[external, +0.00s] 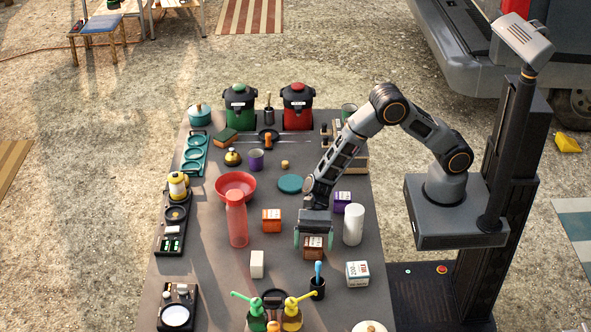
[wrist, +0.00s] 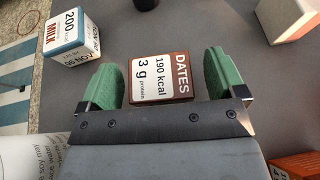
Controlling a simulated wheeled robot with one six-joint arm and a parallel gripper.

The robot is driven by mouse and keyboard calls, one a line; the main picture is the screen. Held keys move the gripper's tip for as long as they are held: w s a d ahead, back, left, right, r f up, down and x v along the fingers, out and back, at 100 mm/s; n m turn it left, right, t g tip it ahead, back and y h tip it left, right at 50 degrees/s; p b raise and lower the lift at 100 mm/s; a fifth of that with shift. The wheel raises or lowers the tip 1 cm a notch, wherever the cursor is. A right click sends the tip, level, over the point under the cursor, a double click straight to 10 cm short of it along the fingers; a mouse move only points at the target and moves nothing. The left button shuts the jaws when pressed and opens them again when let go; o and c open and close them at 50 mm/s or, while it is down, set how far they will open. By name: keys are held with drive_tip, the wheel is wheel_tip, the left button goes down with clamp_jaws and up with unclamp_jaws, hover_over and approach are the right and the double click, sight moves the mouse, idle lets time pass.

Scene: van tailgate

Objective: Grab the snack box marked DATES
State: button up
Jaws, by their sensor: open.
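The snack box marked DATES (wrist: 160,77) is brown with a white label reading 190 kcal and 3 g protein. It rests on the dark table top, and in the external view the brown box (external: 313,253) is partly hidden by my gripper (external: 314,238). In the wrist view my gripper (wrist: 164,76) is open, with one green finger on each side of the box. Gaps show between the box and both fingers. My gripper is over the box; its exact height above the table is hard to tell.
A milk carton (external: 357,273), a dark cup (external: 318,289) with a blue-handled tool, a white box (external: 257,264), an orange box (external: 271,221), a purple box (external: 342,202) and a white cylinder (external: 353,225) stand around the brown box. Bare table separates them.

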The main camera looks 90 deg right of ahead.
drive_tip(key=shift+a, duration=0.2)
drive_tip(key=shift+c, duration=0.4)
drive_tip(key=c, duration=1)
drive_tip(key=shift+o, duration=0.2)
